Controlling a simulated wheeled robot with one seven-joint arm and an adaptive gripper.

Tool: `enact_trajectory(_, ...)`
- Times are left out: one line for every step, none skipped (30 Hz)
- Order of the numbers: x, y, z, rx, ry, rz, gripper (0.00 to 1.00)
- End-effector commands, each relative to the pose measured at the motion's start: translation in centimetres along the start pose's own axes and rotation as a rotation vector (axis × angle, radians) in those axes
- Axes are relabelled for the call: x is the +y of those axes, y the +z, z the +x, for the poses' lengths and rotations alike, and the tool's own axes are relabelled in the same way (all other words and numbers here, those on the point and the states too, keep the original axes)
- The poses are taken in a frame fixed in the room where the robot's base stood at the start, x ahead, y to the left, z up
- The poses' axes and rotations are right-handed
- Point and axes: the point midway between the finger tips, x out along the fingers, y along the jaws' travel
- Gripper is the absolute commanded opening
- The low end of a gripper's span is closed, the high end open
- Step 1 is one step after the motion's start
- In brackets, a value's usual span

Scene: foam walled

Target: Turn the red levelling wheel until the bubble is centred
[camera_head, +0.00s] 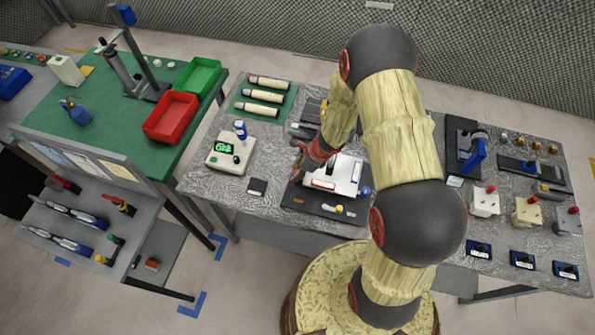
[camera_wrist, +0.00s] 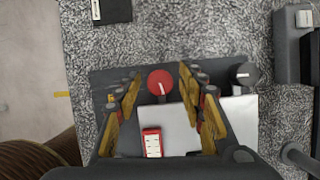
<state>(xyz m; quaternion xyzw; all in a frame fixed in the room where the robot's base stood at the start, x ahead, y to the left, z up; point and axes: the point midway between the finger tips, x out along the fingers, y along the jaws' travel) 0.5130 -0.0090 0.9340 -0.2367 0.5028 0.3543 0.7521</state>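The red levelling wheel (camera_wrist: 160,82) shows in the wrist view with a pale pointer mark, at the edge of a white plate (camera_wrist: 185,122). A red-framed level vial (camera_wrist: 152,141) lies on the plate; its bubble is too small to make out. My gripper (camera_wrist: 160,79) is open, one finger on each side of the wheel, with gaps between fingers and wheel. In the head view my gripper (camera_head: 302,158) is over the left side of the white plate (camera_head: 345,172), and the red wheel cannot be made out there.
A dark knob (camera_wrist: 245,73) with a pale mark stands right of the wheel. In the head view, a blue knob (camera_head: 366,191) and a yellow knob (camera_head: 339,209) sit near the plate. A meter box (camera_head: 231,154) stands to the left, and switch boxes (camera_head: 485,202) stand to the right.

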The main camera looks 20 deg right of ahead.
Motion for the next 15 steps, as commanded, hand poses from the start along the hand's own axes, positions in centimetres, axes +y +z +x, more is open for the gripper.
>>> enact_trajectory(0.00,0.00,-0.01,0.000,0.000,0.000,0.35)
enact_trajectory(0.00,0.00,-0.01,0.000,0.000,0.000,0.33)
enact_trajectory(0.00,0.00,-0.01,0.000,0.000,0.000,0.31)
enact_trajectory(0.00,0.00,-0.01,0.000,0.000,0.000,0.29)
enact_trajectory(0.00,0.00,-0.01,0.000,0.000,0.000,0.28)
enact_trajectory(-0.01,0.00,-0.02,0.000,0.000,0.000,0.25)
enact_trajectory(0.00,0.00,-0.02,0.000,0.000,0.000,0.24)
enact_trajectory(0.00,0.00,-0.02,0.000,0.000,0.000,0.22)
enact_trajectory(-0.01,0.00,-0.02,0.000,0.000,0.000,0.20)
enact_trajectory(0.00,0.00,-0.02,0.000,0.000,0.000,0.18)
enact_trajectory(0.00,0.00,-0.02,0.000,0.000,0.000,0.16)
enact_trajectory(0.00,0.00,-0.02,0.000,0.000,0.000,0.14)
enact_trajectory(-0.01,0.00,-0.02,0.000,0.000,0.000,0.12)
enact_trajectory(-0.01,0.00,-0.02,0.000,0.000,0.000,0.11)
enact_trajectory(-0.01,0.00,-0.02,0.000,0.000,0.000,0.08)
